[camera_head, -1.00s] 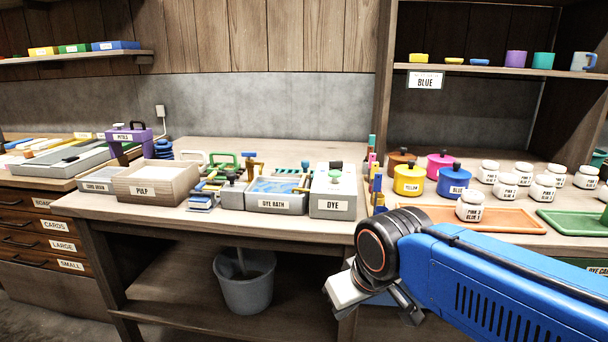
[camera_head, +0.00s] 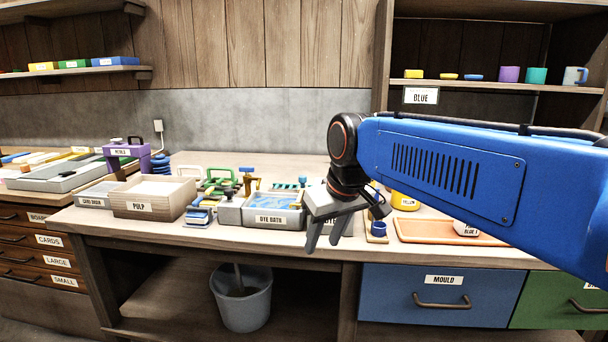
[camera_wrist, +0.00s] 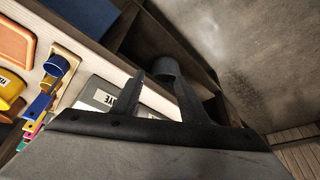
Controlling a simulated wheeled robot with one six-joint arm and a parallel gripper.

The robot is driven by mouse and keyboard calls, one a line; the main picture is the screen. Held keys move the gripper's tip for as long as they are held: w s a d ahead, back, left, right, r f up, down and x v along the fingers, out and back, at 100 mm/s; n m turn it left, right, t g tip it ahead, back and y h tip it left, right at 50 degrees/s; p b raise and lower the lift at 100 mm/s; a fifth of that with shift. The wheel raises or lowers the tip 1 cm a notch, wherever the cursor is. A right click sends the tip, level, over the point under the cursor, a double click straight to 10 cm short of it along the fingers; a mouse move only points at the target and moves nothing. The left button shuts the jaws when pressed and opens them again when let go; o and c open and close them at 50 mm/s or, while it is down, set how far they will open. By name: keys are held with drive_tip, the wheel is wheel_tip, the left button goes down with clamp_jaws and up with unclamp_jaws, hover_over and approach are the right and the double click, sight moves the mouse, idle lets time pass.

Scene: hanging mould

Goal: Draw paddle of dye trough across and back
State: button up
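The grey trough labelled DYE BATH (camera_head: 275,219) stands near the bench's front edge with blue liquid inside. A brown upright piece with a blue top (camera_head: 247,180) stands at its back left; I cannot tell whether this is the paddle. My gripper (camera_head: 323,242) points down at the bench's front edge, to the right of the trough and apart from it. Its fingers are spread with nothing between them. The box labelled DYE is mostly hidden behind my gripper in the head view; a grey box with a DYE label (camera_wrist: 100,97) shows in the wrist view.
A wooden PULP box (camera_head: 153,198) and blue stacked pieces (camera_head: 200,215) stand left of the trough. An orange tray (camera_head: 440,232) lies right of my gripper. A grey bucket (camera_head: 243,300) sits below the bench. The space before the bench is clear.

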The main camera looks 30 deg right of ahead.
drive_tip(key=w+d+r, duration=0.5)
drive_tip(key=w+r, duration=0.7)
drive_tip(key=w, duration=0.1)
drive_tip(key=n, duration=0.2)
approach(303, 176)
drive_tip(key=shift+y, duration=0.3)
drive_tip(key=x, duration=0.8)
drive_tip(key=shift+w+d+f, duration=0.1)
drive_tip(key=shift+d+f, duration=0.1)
drive_tip(key=shift+d, duration=0.1)
